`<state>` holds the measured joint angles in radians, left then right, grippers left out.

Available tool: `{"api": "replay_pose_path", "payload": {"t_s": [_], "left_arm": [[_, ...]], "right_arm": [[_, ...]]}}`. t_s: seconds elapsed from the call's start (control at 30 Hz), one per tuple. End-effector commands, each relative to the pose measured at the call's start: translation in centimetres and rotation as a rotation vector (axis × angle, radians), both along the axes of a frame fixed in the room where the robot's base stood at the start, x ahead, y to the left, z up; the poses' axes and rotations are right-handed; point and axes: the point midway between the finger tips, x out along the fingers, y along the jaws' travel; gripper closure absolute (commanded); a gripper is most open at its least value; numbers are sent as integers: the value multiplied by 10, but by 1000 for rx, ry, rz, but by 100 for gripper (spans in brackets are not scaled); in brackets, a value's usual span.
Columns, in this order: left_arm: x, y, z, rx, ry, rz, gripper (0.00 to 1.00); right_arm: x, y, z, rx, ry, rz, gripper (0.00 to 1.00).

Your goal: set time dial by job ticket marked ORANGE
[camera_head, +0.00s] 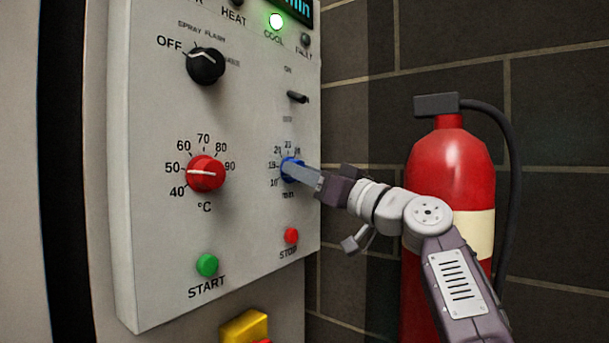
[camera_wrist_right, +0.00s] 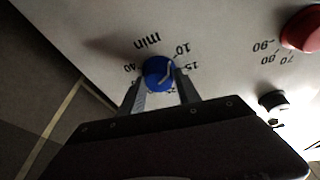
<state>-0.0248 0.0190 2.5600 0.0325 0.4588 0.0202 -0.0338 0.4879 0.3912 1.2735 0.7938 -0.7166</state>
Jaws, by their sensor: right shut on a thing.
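The blue time dial (camera_head: 287,164) is on the right side of the grey control panel, among small numbers with "min" below. My right gripper (camera_head: 298,171) is shut on it from the right. In the right wrist view the blue dial (camera_wrist_right: 156,71) sits between the two fingers (camera_wrist_right: 160,82). Its white pointer line shows near the 10 and 15 marks; the exact setting is hard to read. No job ticket is in view. My left gripper is not in view.
A red temperature dial (camera_head: 206,173) points near 50. A black spray/flash knob (camera_head: 205,66) and a black toggle switch (camera_head: 297,97) are above. Green START (camera_head: 207,265) and red STOP (camera_head: 291,235) buttons are below. A fire extinguisher (camera_head: 450,165) stands close behind my right arm.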

Motion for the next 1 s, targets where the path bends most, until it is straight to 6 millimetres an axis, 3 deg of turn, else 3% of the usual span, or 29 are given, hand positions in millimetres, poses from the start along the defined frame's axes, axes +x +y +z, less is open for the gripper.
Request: {"api": "replay_pose_path", "payload": {"t_s": [0.47,0.5,0.53,1.0], "left_arm": [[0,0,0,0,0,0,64],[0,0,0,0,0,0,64],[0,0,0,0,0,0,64],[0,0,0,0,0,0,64]], "right_arm": [[1,0,0,-8,-11,-3,100],[0,0,0,-8,-11,-3,50],[0,0,0,-8,-11,-3,41],[0,0,1,-5,-9,-1,39]]}}
